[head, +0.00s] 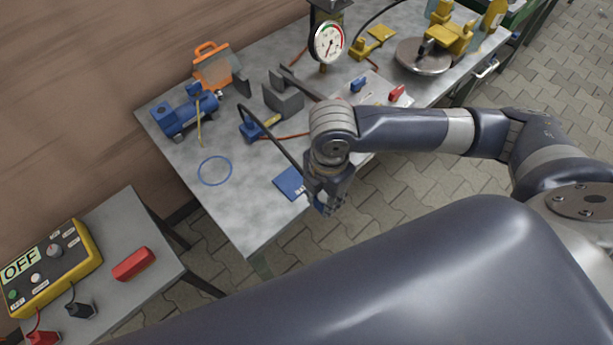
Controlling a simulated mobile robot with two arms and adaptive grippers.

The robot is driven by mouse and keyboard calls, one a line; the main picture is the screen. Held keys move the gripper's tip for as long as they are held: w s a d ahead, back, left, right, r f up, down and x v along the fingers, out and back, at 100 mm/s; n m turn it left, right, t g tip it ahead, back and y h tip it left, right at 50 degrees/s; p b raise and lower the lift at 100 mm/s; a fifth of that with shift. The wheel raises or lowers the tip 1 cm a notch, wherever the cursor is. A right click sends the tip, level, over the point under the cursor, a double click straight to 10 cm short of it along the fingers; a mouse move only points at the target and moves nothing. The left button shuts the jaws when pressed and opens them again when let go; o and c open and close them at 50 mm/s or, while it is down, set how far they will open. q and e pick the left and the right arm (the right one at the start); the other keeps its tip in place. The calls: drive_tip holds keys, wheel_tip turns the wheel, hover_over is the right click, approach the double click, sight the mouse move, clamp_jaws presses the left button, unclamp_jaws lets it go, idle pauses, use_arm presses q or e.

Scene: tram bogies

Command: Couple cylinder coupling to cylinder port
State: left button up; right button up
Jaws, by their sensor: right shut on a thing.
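My right gripper (325,205) is over the front edge of the steel workbench, pointing down. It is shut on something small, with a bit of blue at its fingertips. A black hose (275,142) runs to it, so this looks like the cylinder coupling, mostly hidden by the fingers. A blue cylinder unit (183,117) lies at the back left of the bench, well apart from the gripper. It appears to carry the cylinder port, but the port itself is too small to make out. My left gripper is not in view.
The workbench (235,220) also bears a blue ring (214,170), a blue pad (289,184), a grey bracket (283,97), an orange case (213,68) and a pressure gauge (328,42). A side table at lower left holds a yellow control box (50,265) reading OFF and a red block (133,264).

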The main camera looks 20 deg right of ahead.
drive_tip(key=s, duration=0.3)
drive_tip(key=s+d, duration=0.1)
drive_tip(key=shift+s+d+r, duration=0.1)
drive_tip(key=shift+s+r, duration=0.1)
drive_tip(key=shift+r, duration=0.05)
drive_tip(key=w+r+m, duration=0.3)
drive_tip(key=r+m, duration=0.3)
drive_tip(key=m, duration=0.5)
drive_tip(key=w+d+r+m, duration=0.1)
drive_tip(key=w+r+m, duration=0.3)
drive_tip(key=m, duration=0.7)
drive_tip(key=shift+w+d+r, duration=0.15)
drive_tip(key=shift+r, duration=1.05)
